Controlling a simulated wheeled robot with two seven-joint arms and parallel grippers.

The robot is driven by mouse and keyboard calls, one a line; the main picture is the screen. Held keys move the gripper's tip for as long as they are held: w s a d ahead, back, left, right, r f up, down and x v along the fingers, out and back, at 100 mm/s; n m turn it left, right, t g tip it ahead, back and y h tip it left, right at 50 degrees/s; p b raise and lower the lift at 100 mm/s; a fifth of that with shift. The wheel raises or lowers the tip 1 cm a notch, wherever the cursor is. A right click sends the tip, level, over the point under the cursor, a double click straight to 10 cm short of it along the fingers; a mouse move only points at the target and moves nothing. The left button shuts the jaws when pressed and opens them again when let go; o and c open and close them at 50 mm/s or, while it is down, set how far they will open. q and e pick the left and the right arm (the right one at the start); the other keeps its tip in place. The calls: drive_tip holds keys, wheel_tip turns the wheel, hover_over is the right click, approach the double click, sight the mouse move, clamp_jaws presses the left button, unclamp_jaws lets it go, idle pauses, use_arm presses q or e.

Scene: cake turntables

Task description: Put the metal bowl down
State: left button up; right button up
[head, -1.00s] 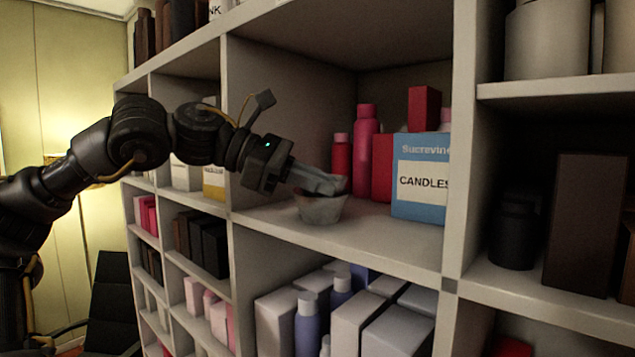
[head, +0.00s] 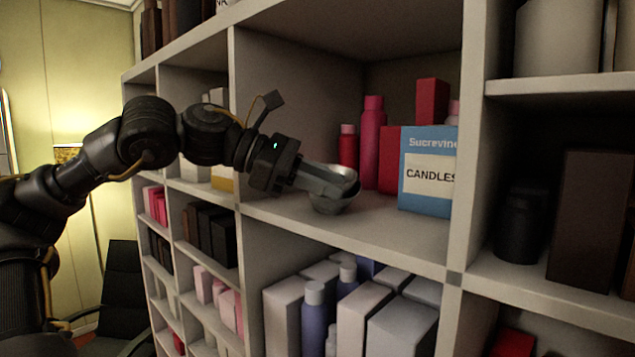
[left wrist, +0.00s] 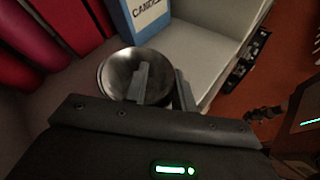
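The metal bowl (head: 335,203) is at the front of a middle shelf compartment. It is tilted, and its lower side appears to touch the shelf board (head: 390,228). In the left wrist view the bowl (left wrist: 113,72) shows its shiny inside. My left gripper (head: 332,180) is at the bowl; its fingers cover part of the rim. In the left wrist view my left gripper (left wrist: 162,84) has one finger inside the bowl and the other outside its wall, with a gap between them. My right gripper is not in view.
A blue candles box (head: 428,190) stands right of the bowl. Red bottles (head: 372,145) and red boxes stand behind it. A side panel (head: 262,120) bounds the compartment on the left. Shelf board is bare in front of the candles box.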

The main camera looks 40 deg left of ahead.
use_arm(q)
drive_tip(key=shift+s+a+f+b, duration=0.2)
drive_tip(key=shift+a+f+b, duration=0.15)
drive_tip(key=shift+f+b, duration=0.25)
drive_tip(key=b+v, duration=0.3)
drive_tip(key=v, duration=0.8)
drive_tip(key=shift+w+a+r, duration=0.15)
drive_tip(key=shift+a+r, duration=0.2)
drive_tip(key=shift+r, duration=0.05)
drive_tip(key=shift+d, duration=0.15)
